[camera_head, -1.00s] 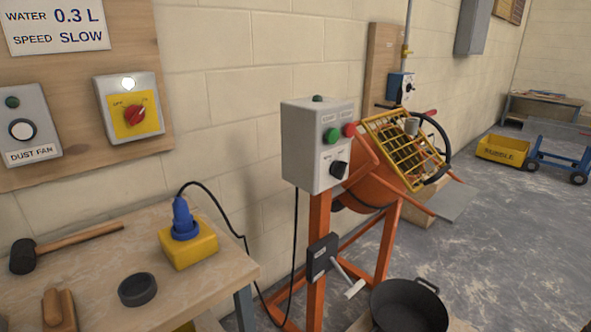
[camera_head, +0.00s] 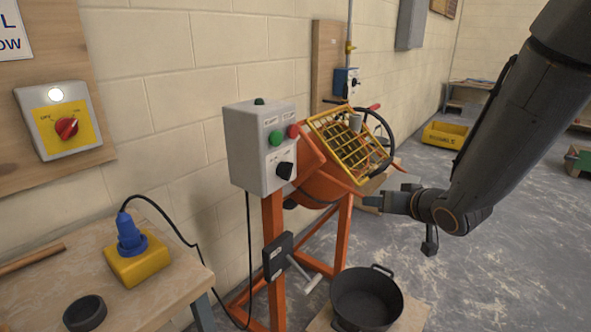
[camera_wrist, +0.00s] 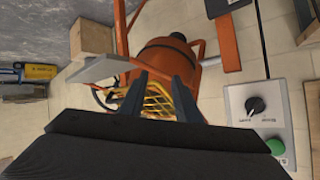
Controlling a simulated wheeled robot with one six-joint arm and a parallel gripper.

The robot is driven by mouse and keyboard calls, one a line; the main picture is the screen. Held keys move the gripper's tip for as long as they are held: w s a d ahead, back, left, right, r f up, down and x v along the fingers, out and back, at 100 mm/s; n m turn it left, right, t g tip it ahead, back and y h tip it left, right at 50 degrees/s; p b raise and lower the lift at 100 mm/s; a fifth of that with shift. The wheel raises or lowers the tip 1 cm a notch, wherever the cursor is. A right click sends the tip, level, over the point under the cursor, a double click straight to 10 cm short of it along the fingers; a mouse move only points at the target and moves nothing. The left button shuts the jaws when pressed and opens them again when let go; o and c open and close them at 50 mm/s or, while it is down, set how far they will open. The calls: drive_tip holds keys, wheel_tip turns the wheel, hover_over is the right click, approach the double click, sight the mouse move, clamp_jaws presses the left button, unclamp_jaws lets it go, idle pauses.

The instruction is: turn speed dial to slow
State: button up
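The speed dial (camera_head: 284,171) is a black knob on the front of the grey control box (camera_head: 251,150), below a green and a red button. It also shows in the wrist view (camera_wrist: 255,105), with small lettering beside it too blurred to read. My gripper (camera_head: 372,201) is to the right of the box, apart from it, in front of the orange mixer. In the wrist view its two dark fingers (camera_wrist: 158,92) stand apart with nothing between them, and the dial lies to their right.
The orange mixer (camera_head: 328,186) with a yellow grille stands beside the box. A black tub (camera_head: 366,297) sits below it. A workbench with a yellow socket block (camera_head: 139,262) is at left. A red rotary switch (camera_head: 66,127) is on the wall.

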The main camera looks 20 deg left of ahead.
drive_tip(key=s+a+r+n+y, duration=0.1)
drive_tip(key=a+r+n+y, duration=0.15)
drive_tip(key=a+y, duration=0.4)
drive_tip(key=g+y+p, duration=0.1)
drive_tip(key=g+y, duration=0.2)
approach(292, 171)
drive_tip(key=a, duration=0.1)
drive_tip(key=shift+n, duration=0.35)
drive_tip(key=p+x, duration=0.1)
drive_tip(key=x, duration=0.6)
drive_tip(key=shift+w+a, duration=0.3)
drive_tip(key=shift+w, duration=0.05)
clamp_jaws()
